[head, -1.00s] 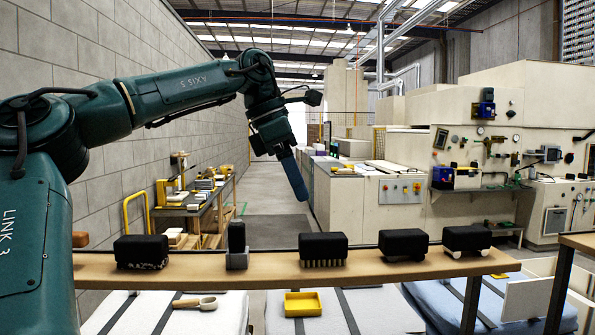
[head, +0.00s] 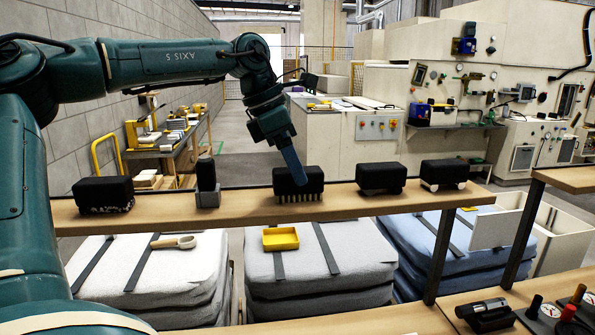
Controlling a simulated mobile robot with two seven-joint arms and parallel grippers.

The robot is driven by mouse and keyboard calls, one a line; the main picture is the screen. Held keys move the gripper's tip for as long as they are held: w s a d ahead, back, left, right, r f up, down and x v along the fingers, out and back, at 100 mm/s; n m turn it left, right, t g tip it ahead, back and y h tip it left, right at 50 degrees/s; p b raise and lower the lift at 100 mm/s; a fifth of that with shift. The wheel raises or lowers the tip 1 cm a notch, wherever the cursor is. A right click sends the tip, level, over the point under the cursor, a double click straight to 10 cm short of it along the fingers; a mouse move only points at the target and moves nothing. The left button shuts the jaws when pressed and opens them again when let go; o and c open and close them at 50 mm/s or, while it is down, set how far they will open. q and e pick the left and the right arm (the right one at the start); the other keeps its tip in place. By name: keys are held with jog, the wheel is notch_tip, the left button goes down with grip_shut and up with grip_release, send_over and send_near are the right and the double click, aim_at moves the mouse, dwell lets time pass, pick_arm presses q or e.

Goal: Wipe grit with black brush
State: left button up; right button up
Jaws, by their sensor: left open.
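A black brush (head: 309,181) with a row of pale bristles under it stands on the wooden shelf (head: 240,216), near the middle of the head view. My left gripper (head: 293,168) comes down from the upper left, its blue-grey finger overlapping the brush's top in the picture. I cannot tell whether it touches. The gripper is open and seems to hold nothing. I cannot make out any grit. My right gripper is not in view.
Other black-topped items line the shelf: a speckled-bottomed block (head: 103,192), an upright one on a grey base (head: 207,178), a block (head: 381,176) and a white-footed one (head: 444,171). Below are a scoop (head: 175,242), a yellow tray (head: 280,238) and pale stacked sacks (head: 340,262).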

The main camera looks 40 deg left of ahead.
pick_arm(q)
jog(key=shift+x, duration=0.95)
jog(key=shift+w+f, duration=0.1)
jog(key=shift+f, duration=0.15)
jog(key=shift+c, duration=0.3)
jog(key=c, duration=1)
jog(key=o, duration=0.7)
jog(key=shift+r, duration=0.15)
jog(key=shift+r+p, duration=0.15)
jog(key=shift+p, duration=0.25)
